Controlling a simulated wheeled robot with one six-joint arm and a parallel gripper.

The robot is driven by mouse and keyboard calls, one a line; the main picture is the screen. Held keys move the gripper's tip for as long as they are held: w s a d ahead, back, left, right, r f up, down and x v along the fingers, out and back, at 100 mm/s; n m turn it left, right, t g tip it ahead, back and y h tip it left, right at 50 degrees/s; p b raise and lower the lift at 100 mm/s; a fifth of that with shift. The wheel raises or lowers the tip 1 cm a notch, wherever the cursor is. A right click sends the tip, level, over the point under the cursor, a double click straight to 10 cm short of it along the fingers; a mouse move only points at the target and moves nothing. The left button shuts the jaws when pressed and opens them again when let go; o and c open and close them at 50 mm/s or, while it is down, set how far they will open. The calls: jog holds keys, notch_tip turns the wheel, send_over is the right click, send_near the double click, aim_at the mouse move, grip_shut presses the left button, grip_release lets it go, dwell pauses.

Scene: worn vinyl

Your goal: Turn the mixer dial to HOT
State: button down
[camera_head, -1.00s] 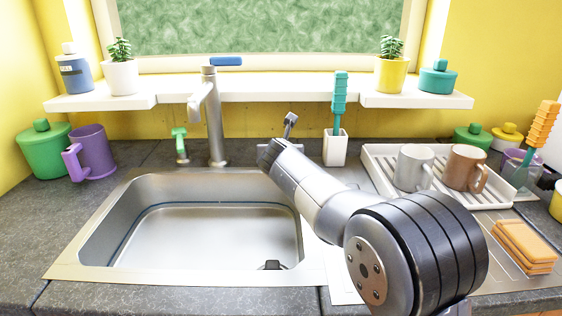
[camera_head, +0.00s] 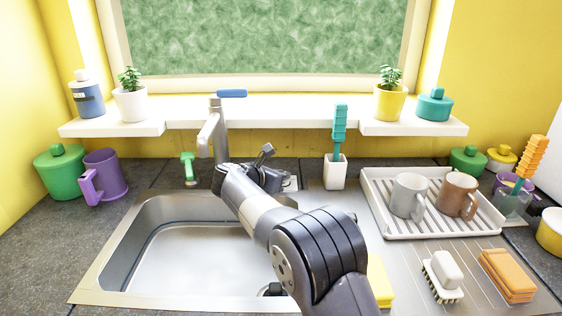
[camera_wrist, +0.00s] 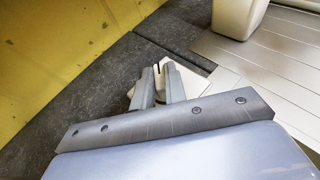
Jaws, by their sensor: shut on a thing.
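My gripper (camera_head: 266,176) is behind the back right corner of the sink, low at the counter. In the wrist view its two fingers (camera_wrist: 161,72) point away from the camera, close together, over a small pale plate or base (camera_wrist: 193,80) on the dark counter. They are shut on a small part there, which I take to be the mixer dial; the fingers hide most of it. No HOT mark or pointer is readable. In the head view my arm and gripper hide the dial; only a little of the pale base shows to the right of the gripper.
The steel tap (camera_head: 219,135) with a blue lever (camera_head: 232,93) stands left of my gripper. A white brush holder (camera_head: 335,172) stands to its right. The drying rack (camera_head: 380,205) with two mugs is further right. The sink (camera_head: 150,215) lies in front, under my arm.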

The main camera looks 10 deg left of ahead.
jog(key=shift+w+a+r+m+g+h+p, duration=0.1)
jog(key=shift+m+g+h+p, duration=0.35)
jog(key=shift+p, duration=0.9)
jog(key=shift+a+r+m+g+h+p, duration=0.15)
jog(key=shift+m+h+p, duration=0.5)
jog(key=shift+p, duration=0.75)
jog(key=shift+w+d+r+m+g+h+p, duration=0.1)
jog(key=shift+m+g+h+p, duration=0.35)
jog(key=shift+p, duration=0.9)
jog(key=shift+a+f+m+h+p, duration=0.1)
jog(key=shift+m+h+p, duration=0.3)
jog(key=shift+p, duration=0.35)
jog(key=shift+f+m+g+h+p, duration=0.25)
jog(key=shift+g+p, duration=0.1)
jog(key=shift+p, duration=0.3)
jog(key=c, duration=1.4)
grip_release()
jog(key=shift+c, duration=0.2)
jog(key=b, duration=0.2)
jog(key=n+y+b, duration=0.1)
jog(key=b, duration=0.1)
jog(key=shift+f+t, duration=0.25)
jog(key=shift+t, duration=0.15)
jog(key=n+t+y+b, duration=0.1)
jog(key=b, duration=0.3)
jog(key=n+t+y+b, duration=0.1)
jog(key=n+y+b, duration=0.1)
jog(key=b, duration=0.3)
jog(key=shift+s+d, duration=0.2)
jog(key=shift+d, duration=0.1)
